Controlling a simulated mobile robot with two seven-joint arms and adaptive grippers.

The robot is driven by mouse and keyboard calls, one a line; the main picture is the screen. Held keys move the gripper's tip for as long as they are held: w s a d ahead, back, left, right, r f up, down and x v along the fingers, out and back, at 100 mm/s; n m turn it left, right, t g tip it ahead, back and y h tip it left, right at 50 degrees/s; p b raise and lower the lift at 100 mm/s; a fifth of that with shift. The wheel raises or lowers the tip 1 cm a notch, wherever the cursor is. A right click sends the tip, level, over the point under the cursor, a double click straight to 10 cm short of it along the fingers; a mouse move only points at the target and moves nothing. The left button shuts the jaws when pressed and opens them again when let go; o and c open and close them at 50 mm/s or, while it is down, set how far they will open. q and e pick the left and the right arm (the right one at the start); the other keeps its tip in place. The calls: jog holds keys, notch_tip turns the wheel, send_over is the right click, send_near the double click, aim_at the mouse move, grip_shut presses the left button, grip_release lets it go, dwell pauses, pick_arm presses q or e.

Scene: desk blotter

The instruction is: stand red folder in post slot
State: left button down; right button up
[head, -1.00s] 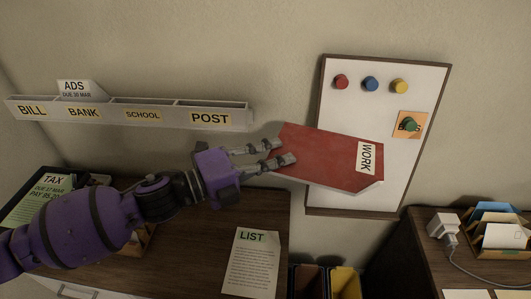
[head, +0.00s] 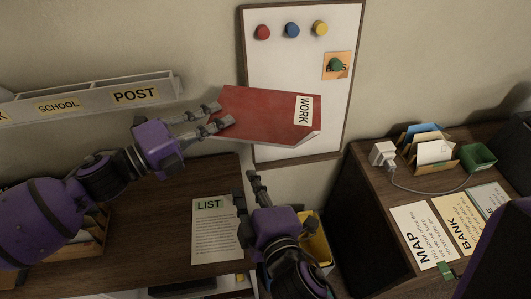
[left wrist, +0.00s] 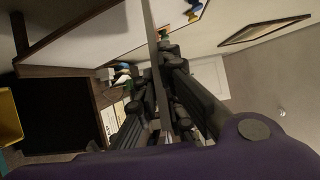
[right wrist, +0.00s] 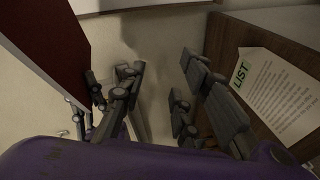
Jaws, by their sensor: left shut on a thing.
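The red folder (head: 262,120), with a white WORK label, is held out in front of the wall, overlapping the whiteboard's lower left. My left gripper (head: 214,116) is shut on its left end. In the left wrist view the folder shows only as a thin edge (left wrist: 154,45) between the fingers. The POST slot (head: 135,96) is the right end of the grey wall rack, left of the folder and apart from it. My right gripper (head: 246,187) is open and empty, below the folder beside the LIST sheet. The right wrist view shows the folder (right wrist: 50,35) at upper left.
The whiteboard (head: 292,70) carries magnets and an orange note. The LIST sheet (head: 213,235) lies on the left desk. A yellow bin (head: 318,243) stands in the gap between desks. The right desk holds a letter holder (head: 430,150), a charger (head: 383,153) and papers.

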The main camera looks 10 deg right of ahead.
notch_tip(320, 180, up, 11)
jog(key=a+n+t, duration=0.2)
jog(key=a+n, duration=0.1)
jog(key=n, duration=0.1)
jog(key=m+h, duration=0.4)
jog(key=h, duration=0.1)
send_near(265, 112)
jog(key=shift+s+a+f+t, duration=0.15)
jog(key=shift+s+a, duration=0.1)
jog(key=shift+s, duration=0.2)
jog(key=shift+s+a+f+t, duration=0.15)
jog(key=shift+s+a, duration=0.05)
jog(key=shift+s, duration=0.25)
jog(key=shift+h, duration=0.3)
jog(key=w, duration=0.4)
jog(key=w+d, duration=0.1)
jog(key=w, duration=0.2)
jog(key=w+d, duration=0.1)
jog(key=w, duration=0.3)
jog(key=shift+w+d+f, duration=0.1)
jog(key=shift+w+d, duration=0.1)
jog(key=shift+w, duration=0.15)
grip_shut()
pick_arm(q)
jog(key=c, duration=1.8)
grip_release()
